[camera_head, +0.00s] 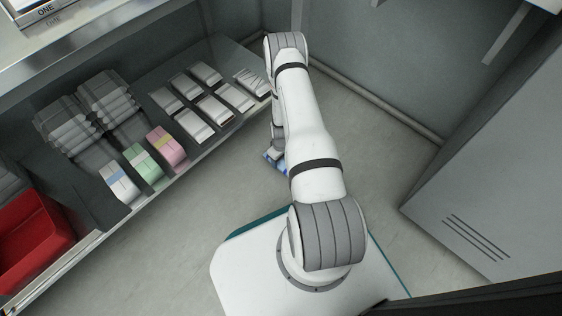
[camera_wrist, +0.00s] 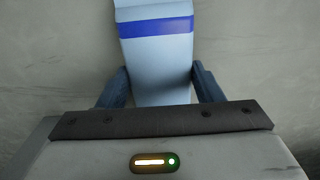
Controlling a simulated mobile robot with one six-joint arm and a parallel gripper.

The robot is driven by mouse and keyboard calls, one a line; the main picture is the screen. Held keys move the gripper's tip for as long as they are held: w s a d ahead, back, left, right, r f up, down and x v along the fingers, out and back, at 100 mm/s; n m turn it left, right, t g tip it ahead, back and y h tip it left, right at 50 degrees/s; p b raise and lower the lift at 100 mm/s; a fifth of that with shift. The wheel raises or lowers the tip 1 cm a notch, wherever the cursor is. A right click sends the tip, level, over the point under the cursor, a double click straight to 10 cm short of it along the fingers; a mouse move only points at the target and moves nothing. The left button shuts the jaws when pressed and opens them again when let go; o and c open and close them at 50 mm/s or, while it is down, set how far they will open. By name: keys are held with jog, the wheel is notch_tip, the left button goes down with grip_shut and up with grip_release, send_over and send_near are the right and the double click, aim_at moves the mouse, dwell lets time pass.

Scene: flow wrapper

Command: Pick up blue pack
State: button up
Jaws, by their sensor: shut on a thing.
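The blue pack (camera_wrist: 156,52) is light blue with a dark blue band across it. In the wrist view it sits between the two dark fingers of my gripper (camera_wrist: 160,88), which is shut on it. The pack's far end runs out of the top of the wrist view. In the head view only a small blue part of the pack (camera_head: 271,160) shows beside my arm, over the floor. My arm hides the rest of the pack and most of my gripper there.
A shelf (camera_head: 165,187) on the left holds white packs, a pink pack (camera_head: 166,146), a green pack (camera_head: 142,163) and a white pack with a blue band (camera_head: 119,182). A red bin (camera_head: 35,235) stands at lower left. A grey cabinet (camera_head: 490,170) is at right.

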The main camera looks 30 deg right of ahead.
jog(key=c, duration=0.4)
notch_tip(320, 180, up, 10)
jog(key=p, duration=0.4)
jog(key=shift+p, duration=0.35)
jog(key=shift+c, duration=0.2)
jog(key=shift+d, duration=0.15)
